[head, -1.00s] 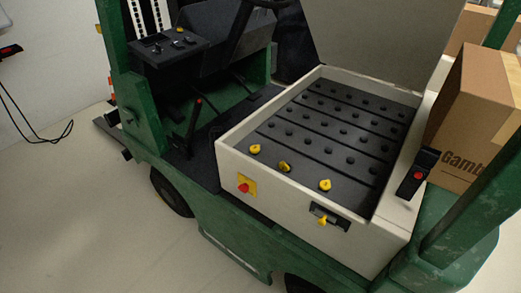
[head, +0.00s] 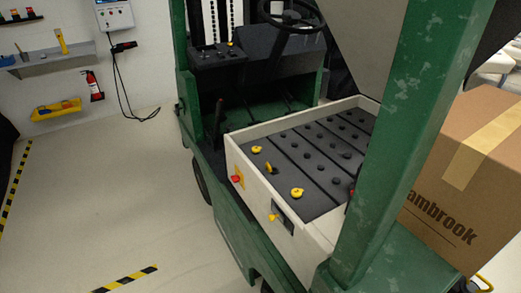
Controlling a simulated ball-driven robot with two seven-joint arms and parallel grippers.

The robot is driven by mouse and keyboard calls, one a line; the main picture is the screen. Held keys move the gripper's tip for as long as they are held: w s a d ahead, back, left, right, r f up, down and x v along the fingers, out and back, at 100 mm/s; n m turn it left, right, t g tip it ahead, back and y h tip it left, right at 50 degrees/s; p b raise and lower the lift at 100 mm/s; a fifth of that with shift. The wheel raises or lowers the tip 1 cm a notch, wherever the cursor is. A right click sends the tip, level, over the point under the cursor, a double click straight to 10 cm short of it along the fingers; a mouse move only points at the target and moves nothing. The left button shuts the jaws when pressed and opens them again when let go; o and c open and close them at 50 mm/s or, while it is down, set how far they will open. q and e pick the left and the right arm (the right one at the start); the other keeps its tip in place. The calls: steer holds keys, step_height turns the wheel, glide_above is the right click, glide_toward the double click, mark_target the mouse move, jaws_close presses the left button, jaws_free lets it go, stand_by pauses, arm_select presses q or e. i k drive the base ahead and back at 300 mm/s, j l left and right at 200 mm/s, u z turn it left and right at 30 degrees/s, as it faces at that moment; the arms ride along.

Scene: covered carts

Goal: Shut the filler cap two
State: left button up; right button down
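Three yellow filler caps sit along the near-left edge of the battery top (head: 318,152) in the head view. The far cap (head: 257,149) and the near cap (head: 297,192) look flat and closed. The middle cap (head: 269,168) looks different, darker and tipped up on edge, as if open. Which one is numbered two I cannot read. Neither of my grippers is in view. The right part of the battery is hidden behind a green post.
The green truck post (head: 392,130) stands close on the right, with a cardboard box (head: 465,185) behind it. The battery's pale wall (head: 262,198) carries a red knob (head: 237,179) and a yellow key-like piece (head: 273,217). The floor (head: 120,200) on the left is clear.

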mark_target(268, 166)
steer(key=i+j+z, duration=0.1)
steer(key=z, duration=0.3)
steer(key=j+z, duration=0.1)
steer(key=z, duration=0.3)
steer(key=i+j+z, duration=0.1)
steer(key=z, duration=0.3)
steer(key=i+j+z, duration=0.15)
steer(key=j+z, duration=0.25)
steer(key=j, duration=0.6)
steer(key=j+z, duration=0.4)
steer(key=j, duration=0.6)
